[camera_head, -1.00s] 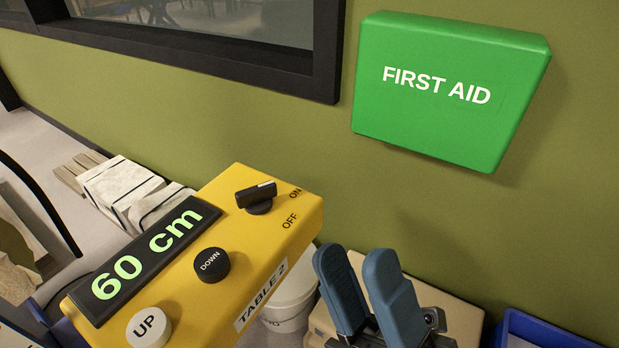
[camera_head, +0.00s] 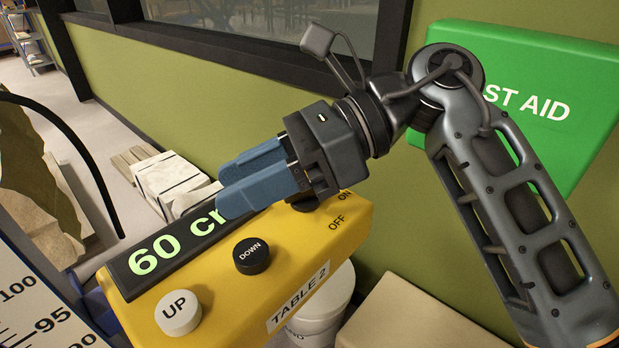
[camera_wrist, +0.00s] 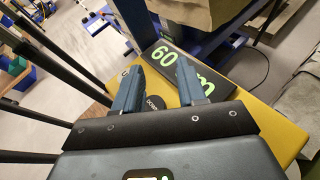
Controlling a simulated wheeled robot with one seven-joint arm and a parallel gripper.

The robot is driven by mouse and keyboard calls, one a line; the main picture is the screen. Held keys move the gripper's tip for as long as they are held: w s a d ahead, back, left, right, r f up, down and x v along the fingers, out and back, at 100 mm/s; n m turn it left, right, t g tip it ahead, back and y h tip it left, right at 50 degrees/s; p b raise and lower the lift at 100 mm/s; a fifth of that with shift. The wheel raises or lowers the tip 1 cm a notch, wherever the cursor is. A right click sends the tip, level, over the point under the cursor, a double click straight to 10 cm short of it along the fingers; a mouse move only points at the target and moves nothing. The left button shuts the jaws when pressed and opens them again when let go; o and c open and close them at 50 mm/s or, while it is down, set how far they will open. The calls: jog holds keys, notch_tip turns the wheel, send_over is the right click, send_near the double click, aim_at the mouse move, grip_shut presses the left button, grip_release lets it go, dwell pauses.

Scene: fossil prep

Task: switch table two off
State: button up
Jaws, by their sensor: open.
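The yellow control box (camera_head: 235,300) labelled TABLE 2 carries a display (camera_head: 160,257) reading 60 cm, a black DOWN button (camera_head: 251,256), a white UP button (camera_head: 178,313) and a rotary switch (camera_head: 304,204). The switch is mostly hidden behind my gripper; only a dark edge shows, left of the ON and OFF marks, so its present setting cannot be seen. My gripper (camera_head: 222,186) is open and empty, above the box, its blue fingers pointing left over the display's far end. The wrist view shows the fingers over the yellow box (camera_wrist: 262,118) and display (camera_wrist: 203,75); the switch is not visible there.
A green FIRST AID box (camera_head: 570,85) is on the olive wall behind my arm. A window frame (camera_head: 230,50) runs along the wall. Pale blocks (camera_head: 170,180) lie beyond the box. A white bucket (camera_head: 325,310) stands below it. A measuring scale (camera_head: 35,305) is at lower left.

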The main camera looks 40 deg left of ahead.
aim_at(305, 193)
jog(key=w+t+h, duration=0.1)
jog(key=w, duration=0.1)
jog(key=w+n+t+h, duration=0.1)
jog(key=w+t, duration=0.1)
jog(key=w+t+h+b, duration=0.1)
jog(key=w, duration=0.1)
jog(key=shift+w+d+r+n+h, duration=0.2)
jog(key=shift+d+r+n+h, duration=0.1)
jog(key=shift+d+r, duration=0.1)
jog(key=w+d+r+t+h, duration=0.2)
jog(key=w+t, duration=0.1)
jog(key=w, duration=0.2)
jog(key=shift+b+x, duration=0.3)
jog(key=shift+x, duration=3.45)
jog(key=shift+s, duration=0.2)
grip_shut()
